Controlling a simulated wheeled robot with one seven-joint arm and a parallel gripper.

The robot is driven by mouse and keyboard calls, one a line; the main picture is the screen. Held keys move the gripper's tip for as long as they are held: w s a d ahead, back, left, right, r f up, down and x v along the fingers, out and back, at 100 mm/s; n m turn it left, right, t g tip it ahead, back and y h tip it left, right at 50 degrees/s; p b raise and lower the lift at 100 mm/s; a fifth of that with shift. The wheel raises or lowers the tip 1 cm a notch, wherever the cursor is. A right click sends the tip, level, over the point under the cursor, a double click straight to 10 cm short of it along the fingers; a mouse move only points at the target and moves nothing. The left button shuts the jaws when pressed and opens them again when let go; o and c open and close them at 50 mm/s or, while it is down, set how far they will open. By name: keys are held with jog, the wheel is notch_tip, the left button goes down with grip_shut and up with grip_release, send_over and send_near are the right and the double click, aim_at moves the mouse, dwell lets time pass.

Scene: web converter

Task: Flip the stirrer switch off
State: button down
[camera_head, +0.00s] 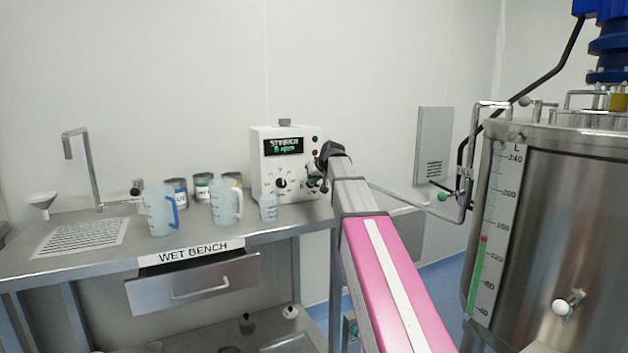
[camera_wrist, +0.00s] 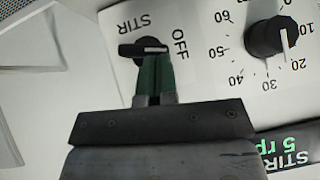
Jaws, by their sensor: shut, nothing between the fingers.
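The stirrer control box (camera_head: 285,145) is white and stands at the right end of the wet bench, with a green-lit display. The stirrer switch (camera_wrist: 142,48) is a black lever knob in the wrist view, between the printed words STIR and OFF. Its white line points right, toward OFF. My gripper (camera_wrist: 157,62) has green fingers, shut and empty. Their tips are at the lower edge of the switch lever; I cannot tell if they touch. In the head view my arm covers the box's lower right side, hiding the switch.
The speed dial (camera_wrist: 270,37) is right of the switch in the wrist view. A small beaker (camera_head: 268,208), jugs (camera_head: 226,202) and cans (camera_head: 203,186) stand on the bench (camera_head: 190,255) left of my arm. A steel tank (camera_head: 570,220) stands at right.

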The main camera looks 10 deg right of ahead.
jog(key=shift+r, duration=0.1)
dwell(0.3)
jog(key=shift+r, duration=0.7)
jog(key=w+d+r+v, duration=0.1)
jog(key=w+v, duration=0.1)
jog(key=v, duration=1)
jog(key=shift+r, duration=0.65)
jog(key=shift+s+d, duration=0.1)
